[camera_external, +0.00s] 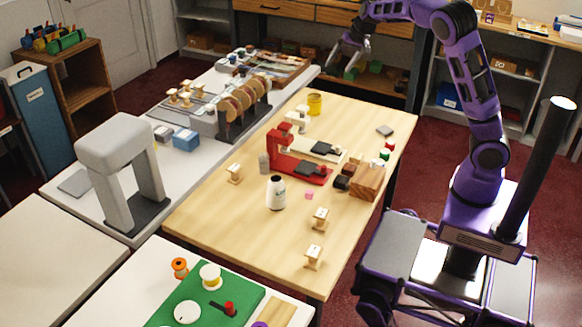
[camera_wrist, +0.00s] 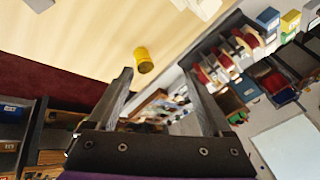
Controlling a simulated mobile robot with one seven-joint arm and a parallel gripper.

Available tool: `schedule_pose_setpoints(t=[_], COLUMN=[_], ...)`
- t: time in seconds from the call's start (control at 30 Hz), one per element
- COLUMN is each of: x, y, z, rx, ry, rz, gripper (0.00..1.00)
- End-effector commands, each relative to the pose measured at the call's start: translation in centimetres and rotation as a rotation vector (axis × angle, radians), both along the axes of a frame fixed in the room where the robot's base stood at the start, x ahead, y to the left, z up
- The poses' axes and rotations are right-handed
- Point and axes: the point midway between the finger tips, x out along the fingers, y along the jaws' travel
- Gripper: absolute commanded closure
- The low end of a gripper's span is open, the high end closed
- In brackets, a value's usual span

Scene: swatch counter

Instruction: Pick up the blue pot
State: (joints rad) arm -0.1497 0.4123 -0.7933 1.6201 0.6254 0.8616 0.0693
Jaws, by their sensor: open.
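I cannot make out a blue pot in either view. A yellow pot (camera_external: 315,103) stands upright near the far end of the wooden table (camera_external: 215,216). In the wrist view the yellow pot (camera_wrist: 144,61) shows between my fingers' lines, close to the left fingertip, some way off. My gripper (camera_external: 346,62) is open and empty, up beyond the table's far edge and apart from the pot. Both fingers of my gripper (camera_wrist: 158,78) show spread in the wrist view.
A red machine (camera_external: 283,152), a white bottle (camera_external: 276,193), a wooden block (camera_external: 367,182) and several spools stand on the table. Blue boxes (camera_external: 185,139) and a disc rack (camera_external: 235,118) sit on the left counter. The table's near left part is clear.

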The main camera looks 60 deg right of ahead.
Motion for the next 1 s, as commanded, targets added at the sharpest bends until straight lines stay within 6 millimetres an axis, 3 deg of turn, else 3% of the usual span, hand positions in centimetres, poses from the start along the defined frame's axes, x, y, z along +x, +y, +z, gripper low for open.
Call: schedule_pose_setpoints(t=[0.03,0.2,0.33,0.5,0.63,0.8,1.0], x=[-2.2,-9.3,-14.9,-21.7,-26.1,-30.5,-33.0], y=[-2.0,-5.5,-6.7,-6.4,-5.2,-3.0,-1.1], z=[-2.6,-9.8,-14.3,-18.6,-20.7,-21.9,-21.5], rx=[0.056,0.267,0.448,0.71,0.926,1.218,1.483], ry=[0.052,0.188,0.265,0.327,0.339,0.309,0.237], rz=[-0.061,-0.23,-0.363,-0.533,-0.655,-0.797,-0.897], gripper=[0.16,0.16,0.16,0.16,0.16,0.16,0.16])
